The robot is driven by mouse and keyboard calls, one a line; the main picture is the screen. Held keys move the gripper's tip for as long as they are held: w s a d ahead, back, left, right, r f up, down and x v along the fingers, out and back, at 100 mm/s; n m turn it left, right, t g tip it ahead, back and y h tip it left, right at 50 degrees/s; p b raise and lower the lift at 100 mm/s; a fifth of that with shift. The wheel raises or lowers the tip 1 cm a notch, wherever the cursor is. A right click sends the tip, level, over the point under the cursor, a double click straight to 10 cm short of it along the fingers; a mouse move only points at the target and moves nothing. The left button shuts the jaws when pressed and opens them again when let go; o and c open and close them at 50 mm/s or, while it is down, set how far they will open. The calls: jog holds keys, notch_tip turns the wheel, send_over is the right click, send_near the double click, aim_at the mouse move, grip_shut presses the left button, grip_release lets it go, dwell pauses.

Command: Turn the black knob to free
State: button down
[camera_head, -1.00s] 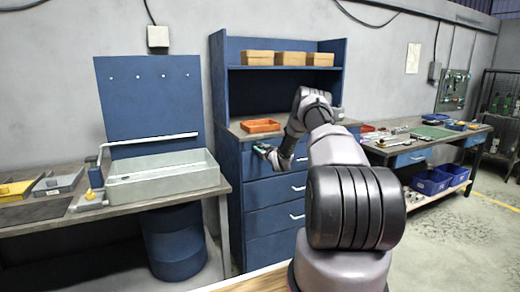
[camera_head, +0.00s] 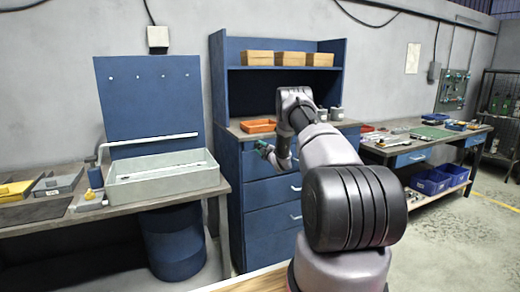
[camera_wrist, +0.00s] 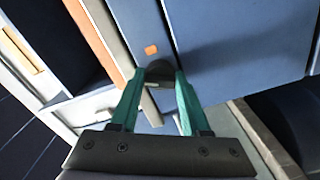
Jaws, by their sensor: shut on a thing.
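In the head view my gripper (camera_head: 263,148) is at the upper front of the blue cabinet (camera_head: 268,215). The knob cannot be made out there, and its setting cannot be read.
An orange tray (camera_head: 258,126) lies on the cabinet top, above my gripper. Cardboard boxes (camera_head: 290,58) stand on the shelf. A workbench with a grey basin (camera_head: 165,185) is at the left. Another bench with blue bins (camera_head: 430,183) is at the right.

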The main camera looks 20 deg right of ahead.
jog(key=n, duration=0.5)
dwell(0.6)
jog(key=shift+c, duration=1.9)
grip_release()
jog(key=s, duration=1.1)
jog(key=shift+d, duration=0.15)
jog(key=shift+w, duration=0.1)
